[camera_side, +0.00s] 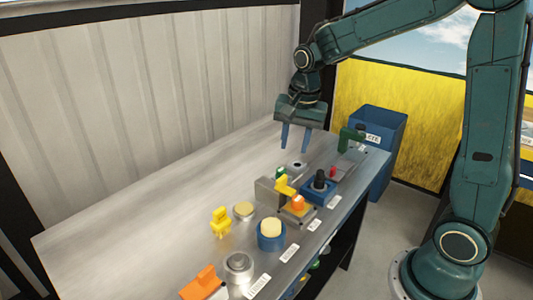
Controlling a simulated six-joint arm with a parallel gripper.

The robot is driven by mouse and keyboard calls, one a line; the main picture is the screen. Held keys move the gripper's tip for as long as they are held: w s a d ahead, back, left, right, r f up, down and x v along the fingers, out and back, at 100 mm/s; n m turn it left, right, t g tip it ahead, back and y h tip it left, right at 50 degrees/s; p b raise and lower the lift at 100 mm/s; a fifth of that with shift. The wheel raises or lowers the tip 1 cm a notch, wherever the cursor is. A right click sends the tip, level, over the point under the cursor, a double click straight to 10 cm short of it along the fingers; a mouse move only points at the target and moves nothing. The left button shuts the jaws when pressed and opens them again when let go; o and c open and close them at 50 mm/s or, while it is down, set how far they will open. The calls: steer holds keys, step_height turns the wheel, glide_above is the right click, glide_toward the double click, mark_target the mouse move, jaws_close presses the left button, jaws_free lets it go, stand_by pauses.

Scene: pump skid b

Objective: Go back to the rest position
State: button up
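My gripper (296,139) hangs above the far part of the steel bench (130,221), with its two blue fingers pointing down. The fingers are spread apart with nothing between them. The fingertips are above the bench top, over the area behind the yellow handle (284,187) and the black knob (320,177) on its blue base. My teal arm reaches in from the right. No rest position is marked in view.
A blue bin (388,125) stands beyond. The bench's left side is clear.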

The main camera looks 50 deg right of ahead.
steer(key=s+a+r+n+t, duration=0.2)
steer(key=s+n, duration=0.4)
steer(key=s, duration=0.4)
steer(key=s+a+r+n+t, duration=0.2)
steer(key=s+r+n, duration=0.3)
steer(key=s, duration=0.5)
steer(key=shift+s+a+n, duration=0.15)
steer(key=shift+a+n, duration=0.6)
steer(key=shift+n, duration=0.15)
